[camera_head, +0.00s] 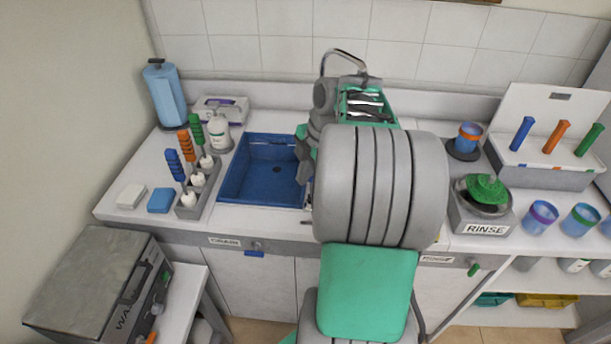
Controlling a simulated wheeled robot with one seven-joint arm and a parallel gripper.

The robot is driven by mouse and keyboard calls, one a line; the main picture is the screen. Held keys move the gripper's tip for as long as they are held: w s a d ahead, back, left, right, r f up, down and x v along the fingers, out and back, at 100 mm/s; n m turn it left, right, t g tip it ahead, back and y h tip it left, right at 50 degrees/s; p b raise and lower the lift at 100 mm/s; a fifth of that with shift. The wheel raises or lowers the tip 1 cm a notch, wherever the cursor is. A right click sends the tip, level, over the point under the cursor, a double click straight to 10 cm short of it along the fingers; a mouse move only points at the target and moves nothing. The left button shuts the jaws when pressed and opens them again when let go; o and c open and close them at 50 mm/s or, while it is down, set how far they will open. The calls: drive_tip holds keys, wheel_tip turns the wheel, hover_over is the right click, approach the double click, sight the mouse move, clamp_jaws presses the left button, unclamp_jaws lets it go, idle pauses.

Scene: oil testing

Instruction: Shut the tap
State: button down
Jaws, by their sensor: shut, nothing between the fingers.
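The tap (343,53) stands behind the blue sink basin (262,176), at the back of the counter. Its curved chrome spout shows, but its lower part is hidden by my arm. I cannot make out its handle or any running water. My gripper (303,176) points down at the basin's right side, in front of the tap and below its spout in the picture. It is shut and empty. My large grey arm link hides the counter right of the basin.
A brush holder (203,186) and a soap bottle (220,133) stand left of the basin. The rinse unit (483,222) is right of my arm.

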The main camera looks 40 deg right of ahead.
drive_tip(key=shift+r, duration=0.7)
drive_tip(key=shift+a, duration=0.1)
drive_tip(key=a+b, duration=0.1)
drive_tip(key=a, duration=0.3)
drive_tip(key=w+d+r+p, duration=0.1)
drive_tip(key=d+r, duration=0.4)
drive_tip(key=r, duration=0.4)
drive_tip(key=shift+w+r+p, duration=0.15)
drive_tip(key=shift+w+p, duration=0.05)
drive_tip(key=shift+p, duration=0.1)
drive_tip(key=shift+a, duration=0.1)
